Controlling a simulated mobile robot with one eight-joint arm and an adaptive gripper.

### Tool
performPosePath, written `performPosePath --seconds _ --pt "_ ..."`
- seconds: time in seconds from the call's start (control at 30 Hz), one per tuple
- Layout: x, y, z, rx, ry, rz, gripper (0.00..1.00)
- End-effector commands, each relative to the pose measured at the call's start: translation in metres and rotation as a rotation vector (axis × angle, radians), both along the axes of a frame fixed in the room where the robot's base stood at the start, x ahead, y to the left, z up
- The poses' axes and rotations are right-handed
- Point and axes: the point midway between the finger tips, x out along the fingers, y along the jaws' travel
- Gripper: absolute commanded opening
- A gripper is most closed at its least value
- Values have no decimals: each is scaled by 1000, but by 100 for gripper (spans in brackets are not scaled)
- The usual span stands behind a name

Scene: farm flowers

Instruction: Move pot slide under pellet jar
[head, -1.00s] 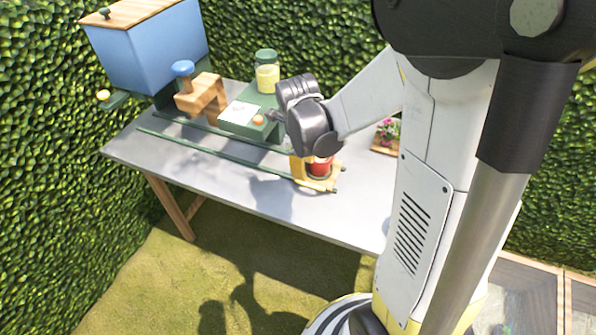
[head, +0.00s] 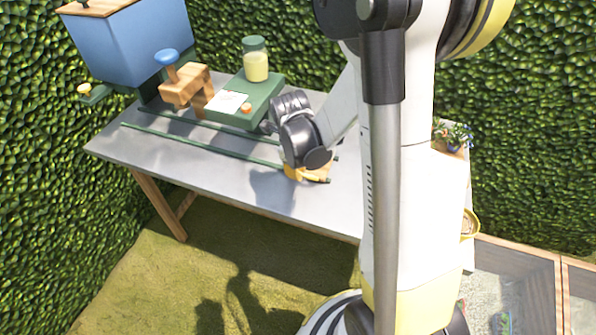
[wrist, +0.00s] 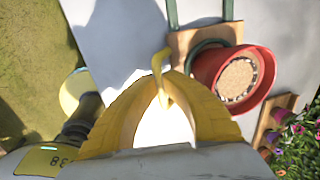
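The pellet jar (head: 256,62), clear with a green lid and yellow contents, stands on a raised green platform. The pot slide (wrist: 196,40) is a wooden piece on two green rails (wrist: 231,10). A red pot (wrist: 207,72) with a brown round top sits in it in the wrist view. In the head view my wrist hides most of the slide, at the right rail end. My gripper (wrist: 164,78) has yellow fingers that arch together at the tips, just left of the slide. A thin yellow hook-like piece shows at the tips. I cannot tell whether they touch the slide.
A blue hopper (head: 130,45) stands at the table's left end, with a wooden block (head: 184,90) and blue knob beside it. Flowers (head: 453,135) are at the right end. The rails left of my gripper are clear. Hedges stand behind.

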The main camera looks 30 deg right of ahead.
Motion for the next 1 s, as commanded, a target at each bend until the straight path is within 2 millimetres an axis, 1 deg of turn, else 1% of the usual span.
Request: performPosePath --seconds 0.33,0.4,0.47,0.6,0.73,0.87,1.0 --pt "0 0 0 1 1 0 0" --pt "2 2 -1 1 1 1 0" --pt "9 7 -1 1 0 3 0" --pt "35 27 -1 1 -1 5 0" --pt "57 44 -1 1 0 4 0" --pt "68 53 -1 1 0 2 0" --pt "70 55 -1 1 1 0 0"
